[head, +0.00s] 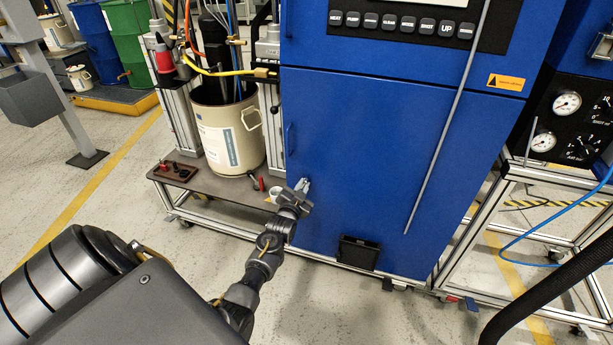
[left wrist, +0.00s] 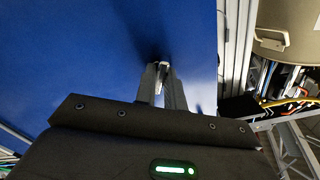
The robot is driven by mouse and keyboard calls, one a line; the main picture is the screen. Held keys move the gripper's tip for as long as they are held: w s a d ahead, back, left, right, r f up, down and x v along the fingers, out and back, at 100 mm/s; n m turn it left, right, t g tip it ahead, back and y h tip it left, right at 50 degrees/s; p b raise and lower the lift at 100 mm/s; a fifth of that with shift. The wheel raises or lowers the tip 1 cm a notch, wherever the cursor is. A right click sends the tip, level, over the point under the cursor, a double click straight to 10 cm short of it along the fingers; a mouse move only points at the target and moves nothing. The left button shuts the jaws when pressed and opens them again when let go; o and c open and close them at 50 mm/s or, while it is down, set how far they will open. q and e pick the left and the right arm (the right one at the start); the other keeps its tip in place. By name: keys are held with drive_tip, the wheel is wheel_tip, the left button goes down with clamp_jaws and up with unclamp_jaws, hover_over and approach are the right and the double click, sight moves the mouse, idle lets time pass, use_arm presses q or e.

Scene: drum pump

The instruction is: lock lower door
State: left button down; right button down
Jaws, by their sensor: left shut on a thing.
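The blue lower door (head: 370,150) of the cabinet looks closed, flush under the upper panel. A blue handle (head: 290,138) is at its left edge. My left gripper (head: 303,186) is at the door's left side, below the handle. In the left wrist view, the fingers (left wrist: 163,70) are shut on a small light lock piece at the blue door face (left wrist: 110,50). The fingers mostly hide this piece, so I cannot tell its shape or how it is turned. My right gripper is not in view.
A beige drum (head: 228,130) stands on a low shelf left of the cabinet, with a small red-handled item (head: 254,181) near the shelf edge. A black box (head: 358,252) is on the door's lower part. A long grey rod (head: 447,120) crosses the door. Floor in front is clear.

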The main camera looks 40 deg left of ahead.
use_arm(q)
drive_tip(key=shift+n+p, duration=0.3)
drive_tip(key=shift+n, duration=1.7)
drive_tip(key=shift+n+p, duration=0.4)
drive_tip(key=shift+n, duration=0.6)
drive_tip(key=c, duration=1.3)
unclamp_jaws()
